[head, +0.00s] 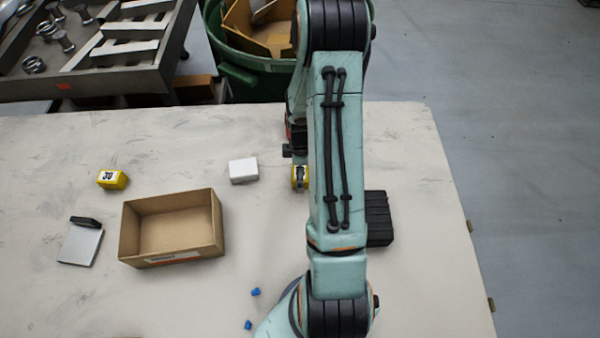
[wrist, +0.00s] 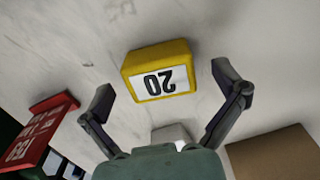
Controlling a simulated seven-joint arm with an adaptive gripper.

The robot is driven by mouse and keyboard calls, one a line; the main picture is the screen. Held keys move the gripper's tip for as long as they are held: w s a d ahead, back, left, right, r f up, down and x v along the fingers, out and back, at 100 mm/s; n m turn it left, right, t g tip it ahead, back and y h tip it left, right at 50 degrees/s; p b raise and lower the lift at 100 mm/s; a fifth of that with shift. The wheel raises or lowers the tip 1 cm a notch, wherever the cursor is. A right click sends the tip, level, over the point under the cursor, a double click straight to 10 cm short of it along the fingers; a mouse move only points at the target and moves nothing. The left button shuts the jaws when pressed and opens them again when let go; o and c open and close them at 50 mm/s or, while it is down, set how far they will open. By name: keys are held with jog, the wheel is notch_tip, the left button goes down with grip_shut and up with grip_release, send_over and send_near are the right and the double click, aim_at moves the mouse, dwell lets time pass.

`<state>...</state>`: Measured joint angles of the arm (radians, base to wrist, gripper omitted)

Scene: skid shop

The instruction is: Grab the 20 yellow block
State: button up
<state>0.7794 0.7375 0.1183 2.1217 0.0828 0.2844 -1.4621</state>
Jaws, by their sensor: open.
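A yellow block with a "20" label (wrist: 160,70) lies in the wrist view, its label upside down in the picture. In the head view a yellow block (head: 300,184) shows beside my arm, partly hidden by the gripper; it appears to be the same one. My gripper (wrist: 163,82) is open and empty, with its fingers apart on either side of the block in the picture. I cannot tell the exact height gap. In the head view my gripper (head: 299,160) is mostly hidden by the arm. A second yellow block (head: 112,179) with a different-looking number lies at the left.
A white block (head: 243,170) lies left of my gripper. An open, empty cardboard box (head: 218,235) stands at the left front. A red labelled item (wrist: 35,135) shows in the wrist view. A black block (head: 378,217) lies right of my arm. Small blue pieces (head: 255,292) lie in front.

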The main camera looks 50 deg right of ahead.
jog(key=c, duration=1.3)
